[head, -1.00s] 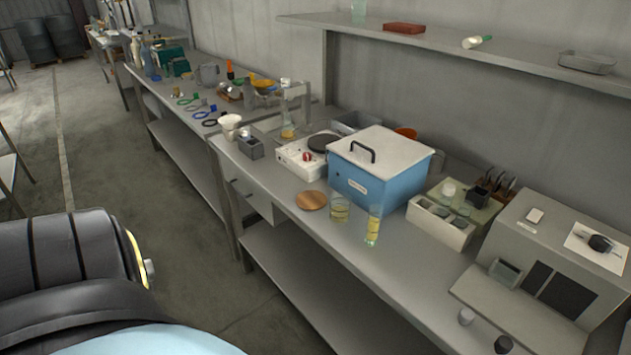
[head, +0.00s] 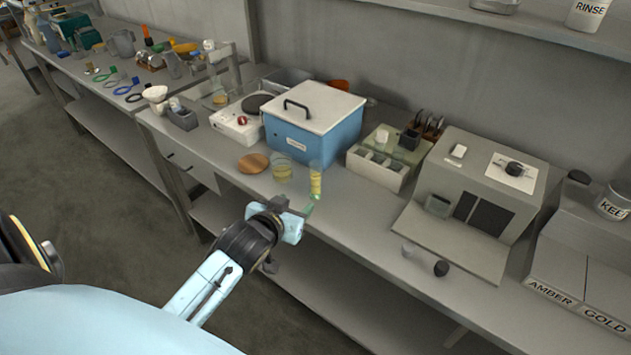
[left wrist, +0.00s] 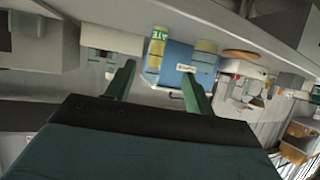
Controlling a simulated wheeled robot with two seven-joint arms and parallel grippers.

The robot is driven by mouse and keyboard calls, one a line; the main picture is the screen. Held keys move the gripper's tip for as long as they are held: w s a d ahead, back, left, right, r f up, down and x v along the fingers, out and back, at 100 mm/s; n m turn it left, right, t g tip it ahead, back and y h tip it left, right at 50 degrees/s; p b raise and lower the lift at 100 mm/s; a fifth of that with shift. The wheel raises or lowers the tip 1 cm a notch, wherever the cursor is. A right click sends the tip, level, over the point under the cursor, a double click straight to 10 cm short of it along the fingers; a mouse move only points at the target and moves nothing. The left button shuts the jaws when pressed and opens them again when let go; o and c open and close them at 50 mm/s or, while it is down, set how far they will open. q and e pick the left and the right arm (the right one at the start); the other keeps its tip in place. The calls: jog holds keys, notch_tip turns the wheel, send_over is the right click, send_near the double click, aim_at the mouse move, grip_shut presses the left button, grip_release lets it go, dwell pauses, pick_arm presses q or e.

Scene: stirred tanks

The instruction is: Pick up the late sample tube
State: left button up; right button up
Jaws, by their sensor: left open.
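The late sample tube (head: 316,180) is a clear upright tube with yellow contents, standing near the front edge of the bench. In the left wrist view the tube (left wrist: 155,52) appears upside down, with a green band whose lettering is partly readable as "ATE". My left gripper (head: 306,210) is just in front of the tube at the bench edge. In the left wrist view its green fingers (left wrist: 158,85) are spread and empty, with the tube beyond the gap between them. My right gripper is not in view.
A beaker of yellow liquid (head: 282,170) stands close to the tube's left, with a round wooden disc (head: 254,163) beyond. A blue box with a white lid (head: 322,138) stands behind. A divided tray (head: 374,172) and grey machine (head: 480,185) are to the right.

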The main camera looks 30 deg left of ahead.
aim_at(313, 184)
pick_arm(q)
jog(key=shift+t, duration=0.3)
jog(key=w, duration=0.2)
jog(key=w+a, duration=0.1)
jog(key=w, duration=0.2)
jog(key=w+b, duration=0.1)
jog(key=w, duration=0.1)
jog(key=shift+w+a+f, duration=0.2)
jog(key=shift+a+f, duration=0.05)
jog(key=shift+d+f+b+x, duration=0.15)
jog(key=shift+b+x, duration=0.05)
jog(key=shift+x, duration=1.15)
jog(key=shift+d+f+b+x, duration=0.1)
jog(key=shift+f+b+x, duration=0.1)
jog(key=shift+x, duration=1.15)
jog(key=shift+s, duration=0.1)
jog(key=c, duration=1.1)
